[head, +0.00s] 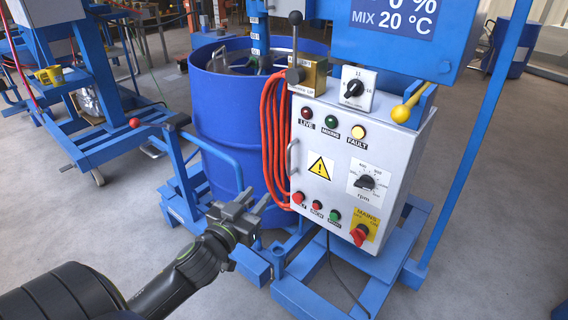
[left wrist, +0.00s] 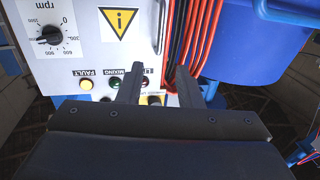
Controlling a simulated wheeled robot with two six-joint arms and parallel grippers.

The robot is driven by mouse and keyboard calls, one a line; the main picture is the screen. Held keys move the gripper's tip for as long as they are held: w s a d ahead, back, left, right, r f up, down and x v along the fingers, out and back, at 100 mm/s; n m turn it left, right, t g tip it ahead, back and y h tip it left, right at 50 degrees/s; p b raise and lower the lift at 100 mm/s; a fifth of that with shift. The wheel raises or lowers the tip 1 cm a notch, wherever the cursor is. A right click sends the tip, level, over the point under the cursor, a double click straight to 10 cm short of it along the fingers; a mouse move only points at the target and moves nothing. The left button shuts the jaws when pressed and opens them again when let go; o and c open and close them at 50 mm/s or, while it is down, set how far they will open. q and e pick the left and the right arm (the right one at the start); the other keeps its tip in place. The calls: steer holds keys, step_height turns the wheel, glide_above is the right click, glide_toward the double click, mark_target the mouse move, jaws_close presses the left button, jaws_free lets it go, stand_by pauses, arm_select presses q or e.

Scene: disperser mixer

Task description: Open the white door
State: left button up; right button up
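The white door (head: 325,165) is the front panel of a white control box, and it looks shut. It carries lamps, a yellow warning triangle, an rpm dial and a red mains switch. A small grey bar handle (head: 291,157) sits on its left edge. My left gripper (head: 255,200) is open and empty, left of the door and below the handle, apart from both. In the left wrist view, the door (left wrist: 85,45) appears upside down beyond the two spread fingers (left wrist: 158,88), with the handle (left wrist: 160,28) above them. My right gripper is not in view.
Coiled orange hoses (head: 275,140) hang just left of the door, close to the handle. A blue drum (head: 220,120) stands behind them. A blue tubular frame (head: 215,150) lies near my left gripper. Grey floor (head: 490,200) is clear at the right.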

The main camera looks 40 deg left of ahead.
mark_target(288, 160)
arm_select(q)
steer(key=w, duration=0.5)
steer(key=w+a+b, duration=0.1)
steer(key=w, duration=0.4)
steer(key=w+a, duration=0.1)
steer(key=w, duration=0.4)
steer(key=shift+w, duration=0.3)
jaws_close()
